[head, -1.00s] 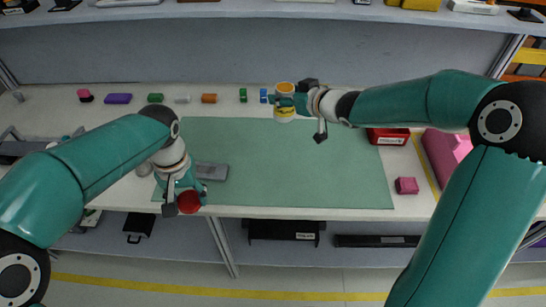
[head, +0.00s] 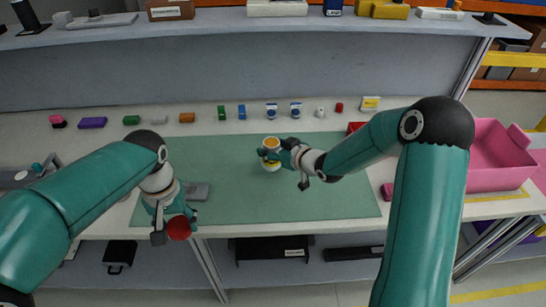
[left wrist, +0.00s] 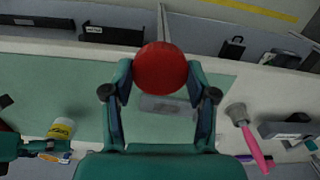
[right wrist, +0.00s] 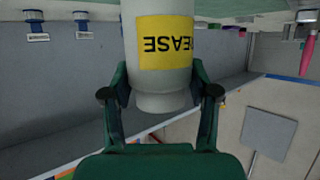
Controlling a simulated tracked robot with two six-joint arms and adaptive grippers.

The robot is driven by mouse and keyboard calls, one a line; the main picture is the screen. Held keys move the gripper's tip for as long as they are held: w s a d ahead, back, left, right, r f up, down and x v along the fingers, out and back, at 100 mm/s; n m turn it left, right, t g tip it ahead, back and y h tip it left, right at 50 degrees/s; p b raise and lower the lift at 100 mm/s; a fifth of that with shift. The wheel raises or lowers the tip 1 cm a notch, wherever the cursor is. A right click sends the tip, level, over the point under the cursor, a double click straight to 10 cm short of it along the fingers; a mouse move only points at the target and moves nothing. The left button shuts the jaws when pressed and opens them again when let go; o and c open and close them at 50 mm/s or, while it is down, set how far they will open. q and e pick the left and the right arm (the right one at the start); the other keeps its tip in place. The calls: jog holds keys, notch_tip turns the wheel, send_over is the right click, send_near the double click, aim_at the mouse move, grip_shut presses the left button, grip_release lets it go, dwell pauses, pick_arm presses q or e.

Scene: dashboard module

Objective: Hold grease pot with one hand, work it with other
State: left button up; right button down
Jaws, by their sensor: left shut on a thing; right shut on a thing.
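The grease pot (head: 272,166) is white with a yellow label and an orange-yellow top in the head view. My right gripper (head: 269,155) is shut on it and holds it over the green mat. In the right wrist view the pot (right wrist: 165,45) sits between both fingers, its label upside down. It also shows at the left of the left wrist view (left wrist: 62,128). My left gripper (head: 172,222) is shut on a round red thing (left wrist: 160,68) at the mat's front left corner. This red thing is apart from the pot. Its underside is hidden.
The green mat (head: 310,200) is mostly clear. A grey block (head: 197,191) lies near my left gripper. Several small coloured items line the back of the table. A pink bin (head: 495,175) stands at the right, with a small pink block (head: 387,191) left of it.

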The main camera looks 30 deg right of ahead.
jog(key=shift+f, duration=1.85)
jog(key=shift+f, duration=0.1)
jog(key=shift+c, duration=1.5)
grip_release()
